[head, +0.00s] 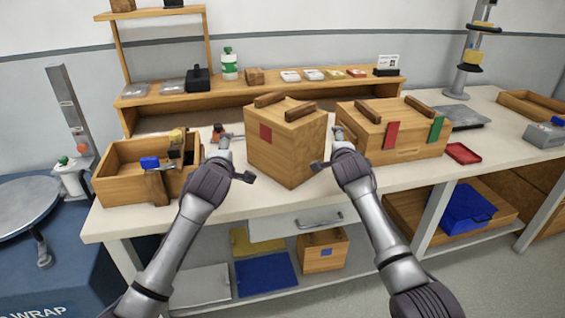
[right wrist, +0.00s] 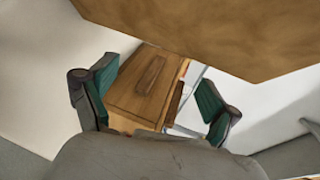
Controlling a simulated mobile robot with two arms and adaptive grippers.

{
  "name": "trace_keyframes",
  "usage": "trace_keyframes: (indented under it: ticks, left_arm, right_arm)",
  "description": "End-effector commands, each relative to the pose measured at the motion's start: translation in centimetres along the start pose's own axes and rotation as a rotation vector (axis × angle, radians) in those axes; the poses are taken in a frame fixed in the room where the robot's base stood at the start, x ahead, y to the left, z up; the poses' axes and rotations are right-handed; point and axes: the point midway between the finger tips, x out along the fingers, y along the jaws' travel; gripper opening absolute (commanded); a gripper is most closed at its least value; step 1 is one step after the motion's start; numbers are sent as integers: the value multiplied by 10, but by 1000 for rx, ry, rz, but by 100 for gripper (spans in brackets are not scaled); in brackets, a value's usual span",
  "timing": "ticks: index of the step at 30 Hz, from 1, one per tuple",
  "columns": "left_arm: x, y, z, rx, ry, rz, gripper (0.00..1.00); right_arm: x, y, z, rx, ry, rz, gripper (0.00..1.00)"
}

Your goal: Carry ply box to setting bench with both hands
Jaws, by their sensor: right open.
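A tall plywood box (head: 283,148) with a red square on its left face and two dark battens on top is at the middle of the pale bench (head: 225,206), a corner turned toward me. I cannot tell whether it rests on the bench or is slightly above it. My left gripper (head: 235,158) is open at the box's left side. My right gripper (head: 328,149) is open at its right side; contact is unclear. In the right wrist view the open right gripper (right wrist: 152,102) has a large wooden surface (right wrist: 215,30) close above it.
A wider wooden box (head: 393,143) with red and green tags stands close on the right. An open wooden tray (head: 122,189) with tools is on the left. A shelf (head: 150,101) runs behind. A red tray (head: 463,153) lies further right.

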Motion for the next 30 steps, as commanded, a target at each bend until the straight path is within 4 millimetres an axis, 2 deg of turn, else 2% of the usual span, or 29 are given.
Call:
trace_keyframes:
  ticks: [9, 15, 21, 30]
  left_arm:
    - [0, 0, 0, 0, 0, 0, 87]
    - [0, 0, 0, 0, 0, 0, 87]
    - [0, 0, 0, 0, 0, 0, 87]
    - [0, 0, 0, 0, 0, 0, 87]
  right_arm:
    - [-46, 0, -1, 3, -1, -1, 88]
    - [-67, 0, 0, 1, -1, -1, 88]
    - [-74, 0, -1, 1, 0, 0, 88]
    - [-74, 0, -1, 1, 0, 0, 88]
